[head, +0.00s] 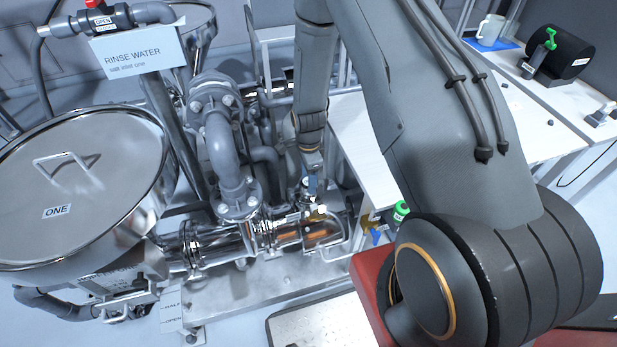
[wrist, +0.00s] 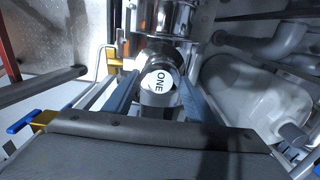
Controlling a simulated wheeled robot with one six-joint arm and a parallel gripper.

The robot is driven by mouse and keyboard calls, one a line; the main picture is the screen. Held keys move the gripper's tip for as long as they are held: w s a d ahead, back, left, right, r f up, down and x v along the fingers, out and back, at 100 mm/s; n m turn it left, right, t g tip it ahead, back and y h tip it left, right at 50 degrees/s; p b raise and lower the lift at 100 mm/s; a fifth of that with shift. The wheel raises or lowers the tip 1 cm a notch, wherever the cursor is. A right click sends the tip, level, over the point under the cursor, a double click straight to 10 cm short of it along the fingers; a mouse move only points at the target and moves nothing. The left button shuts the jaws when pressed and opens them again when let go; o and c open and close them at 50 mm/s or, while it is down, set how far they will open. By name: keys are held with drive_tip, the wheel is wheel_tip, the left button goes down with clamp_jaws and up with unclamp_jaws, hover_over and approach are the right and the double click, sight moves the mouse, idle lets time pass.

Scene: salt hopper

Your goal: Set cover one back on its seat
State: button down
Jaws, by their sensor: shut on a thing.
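A wide round metal lid (head: 90,180) with a bar handle and a "ONE" label covers the hopper at the left of the head view. It lies along the rim; I cannot tell if it is fully seated. My gripper (head: 312,188) is apart from it, down by the shiny pipework at the centre. Whether this piece rests on the pipe below is hidden.
The hopper's outlet pipe (head: 215,245) runs right to a shiny elbow (head: 325,232). A grey bent pipe (head: 220,140) stands close left of my gripper. A "RINSE WATER" sign (head: 138,52) is above. A white bench (head: 510,110) holds a mug (head: 490,30) at the right.

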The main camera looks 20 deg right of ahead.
drive_tip(key=shift+f, duration=0.25)
drive_tip(key=c, duration=0.7)
unclamp_jaws()
drive_tip(key=shift+r, duration=0.1)
drive_tip(key=shift+r+b, duration=1.05)
drive_tip(key=shift+r, duration=2.8)
drive_tip(key=s+r+n, duration=0.8)
drive_tip(key=r+n, duration=0.1)
drive_tip(key=r, duration=0.2)
drive_tip(key=s+r+n+t, duration=0.1)
drive_tip(key=s+r+n, duration=0.8)
drive_tip(key=r, duration=0.2)
drive_tip(key=shift+s+r, duration=0.15)
drive_tip(key=shift+r, duration=0.05)
